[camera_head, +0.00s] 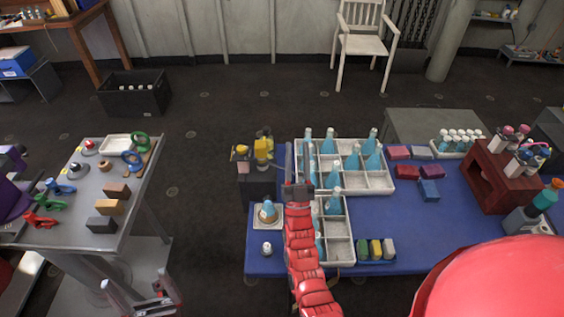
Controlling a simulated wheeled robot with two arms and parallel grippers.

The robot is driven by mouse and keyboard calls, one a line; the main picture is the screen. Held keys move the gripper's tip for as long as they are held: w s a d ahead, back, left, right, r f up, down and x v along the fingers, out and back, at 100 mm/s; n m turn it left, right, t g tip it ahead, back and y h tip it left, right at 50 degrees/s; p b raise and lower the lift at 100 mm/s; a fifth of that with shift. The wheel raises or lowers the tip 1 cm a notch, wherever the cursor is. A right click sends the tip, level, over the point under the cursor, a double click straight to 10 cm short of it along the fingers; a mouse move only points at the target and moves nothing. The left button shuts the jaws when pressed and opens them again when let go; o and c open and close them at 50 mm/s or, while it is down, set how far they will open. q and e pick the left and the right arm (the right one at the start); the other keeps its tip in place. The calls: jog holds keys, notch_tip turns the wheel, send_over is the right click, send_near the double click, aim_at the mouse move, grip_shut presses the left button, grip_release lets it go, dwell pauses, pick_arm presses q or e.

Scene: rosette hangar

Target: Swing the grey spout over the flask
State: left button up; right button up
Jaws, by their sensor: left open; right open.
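A flask (268,212) with blue liquid stands upright on a small white pad at the left edge of the blue table. Behind it is a dark stand (257,184) with yellow parts (261,148) on top. I cannot clearly make out the grey spout; a thin grey upright bar beside my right gripper may be it or a finger. My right gripper (299,180), at the end of the red arm, is open, right of the stand and flask, over the white tray's left edge. My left gripper (140,292) is open and empty at the bottom left, near the grey side table.
White divided trays (377,183) with several blue flasks stand right of my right gripper. A red rack (493,177) and coloured blocks (429,190) are further right. The grey side table (120,206) holds clamps and blocks. Dark floor (200,190) lies between the tables.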

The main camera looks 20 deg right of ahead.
jog(key=w+g+y+p, duration=0.15)
jog(key=w+g, duration=0.25)
jog(key=w, duration=1.1)
jog(key=w+a+n+g+y, duration=0.4)
jog(key=w+a+y, duration=0.1)
jog(key=w, duration=0.3)
jog(key=w+a+n+g+y, duration=0.4)
jog(key=w, duration=0.3)
jog(key=n+g+h+b, duration=0.2)
jog(key=n+g+h, duration=0.35)
jog(key=g, duration=0.75)
send_over(277, 166)
jog(key=s, duration=0.3)
notch_tip(277, 166, down, 10)
jog(key=n+y, duration=0.1)
jog(key=x, duration=0.8)
jog(key=shift+d+p, duration=0.35)
jog(key=shift+d, duration=0.1)
